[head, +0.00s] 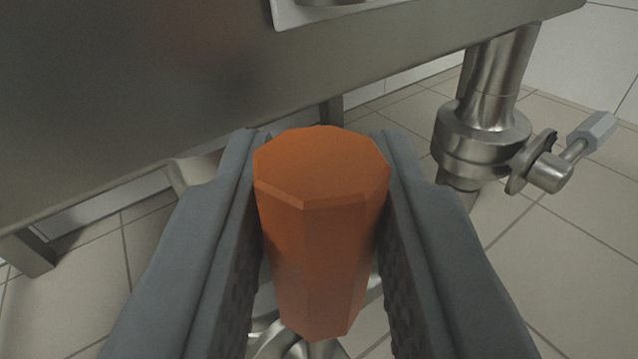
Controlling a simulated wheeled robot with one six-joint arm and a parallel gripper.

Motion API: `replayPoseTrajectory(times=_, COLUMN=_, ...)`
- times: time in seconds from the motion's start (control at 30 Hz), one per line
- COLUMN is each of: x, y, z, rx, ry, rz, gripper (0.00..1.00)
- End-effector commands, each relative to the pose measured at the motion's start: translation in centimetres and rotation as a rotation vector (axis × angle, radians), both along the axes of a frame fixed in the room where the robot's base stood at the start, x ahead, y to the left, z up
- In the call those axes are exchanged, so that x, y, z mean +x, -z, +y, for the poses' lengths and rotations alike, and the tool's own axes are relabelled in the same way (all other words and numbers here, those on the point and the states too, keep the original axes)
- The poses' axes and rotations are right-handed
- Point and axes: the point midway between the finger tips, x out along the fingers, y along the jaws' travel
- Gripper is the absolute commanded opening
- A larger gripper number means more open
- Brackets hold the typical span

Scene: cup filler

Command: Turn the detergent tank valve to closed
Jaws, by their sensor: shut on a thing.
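An orange faceted valve handle (318,240) stands in the middle of the head view, its wide end toward the top. My gripper (320,170) has one grey finger on each side of the handle and is shut on it. Below the handle, shiny metal valve parts (290,345) show in part; the fingers and handle hide the rest. I cannot tell from this view whether the valve is open or closed.
A large steel tank or cabinet side (140,90) fills the upper left. A steel pipe with a second valve (480,130) and a light grey handle (592,132) stands at right. Tiled floor (575,240) shows below, with a metal leg (28,252) at left.

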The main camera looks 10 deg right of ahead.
Motion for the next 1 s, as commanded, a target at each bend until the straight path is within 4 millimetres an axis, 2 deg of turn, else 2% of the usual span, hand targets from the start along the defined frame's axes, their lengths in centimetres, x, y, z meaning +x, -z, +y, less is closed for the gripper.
replayPoseTrajectory(times=0.47, x=1.1, y=1.2, z=-4.1, rx=0.396, ry=0.005, rz=0.116, gripper=0.0)
replayPoseTrajectory(times=1.0, x=2.1, y=5.0, z=-7.7, rx=0.89, ry=0.005, rz=0.26, gripper=0.0)
